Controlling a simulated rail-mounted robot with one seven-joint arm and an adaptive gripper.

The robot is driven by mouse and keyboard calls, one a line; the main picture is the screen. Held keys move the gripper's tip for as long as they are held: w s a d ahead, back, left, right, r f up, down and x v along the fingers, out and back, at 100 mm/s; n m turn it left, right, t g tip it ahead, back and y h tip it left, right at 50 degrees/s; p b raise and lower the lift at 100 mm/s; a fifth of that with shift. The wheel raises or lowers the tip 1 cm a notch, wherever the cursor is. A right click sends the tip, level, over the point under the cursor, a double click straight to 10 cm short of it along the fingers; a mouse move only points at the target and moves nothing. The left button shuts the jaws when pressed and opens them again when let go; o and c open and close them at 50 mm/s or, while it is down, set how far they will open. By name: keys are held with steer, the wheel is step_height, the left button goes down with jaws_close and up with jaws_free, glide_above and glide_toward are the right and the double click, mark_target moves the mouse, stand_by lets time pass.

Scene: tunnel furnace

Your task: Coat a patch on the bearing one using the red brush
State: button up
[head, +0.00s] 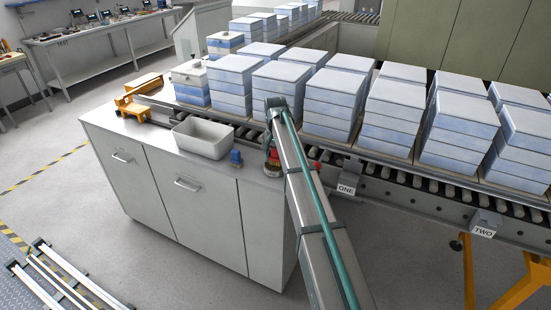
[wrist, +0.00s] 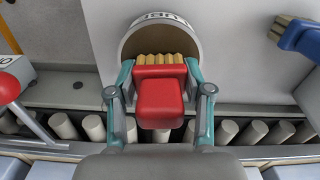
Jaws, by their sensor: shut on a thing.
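My gripper (wrist: 160,98) is shut on the red brush (wrist: 160,97), a red block with pale yellow bristles. In the head view, red and dark parts show beside my arm's end at the bench's right edge, where the fingers are mostly hidden. In the wrist view the bristles overlap the opening of a round, grey-walled pot (wrist: 133,43) with upside-down lettering. I cannot tell if they touch its contents. Bearing one appears in the head view by its ONE plate (head: 346,189) on the conveyor's near side, right of my gripper and apart from it.
A blue brush (head: 236,158) stands on the bench (head: 110,133), left of my gripper, beside a white tray (head: 201,138). The roller conveyor carries several stacks of pale blocks (head: 333,98). A TWO plate (head: 483,231) is further right. A red ball knob (wrist: 9,88) is at left in the wrist view.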

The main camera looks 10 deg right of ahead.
steer(key=shift+r+p, duration=1.7)
steer(key=shift+r, duration=1.65)
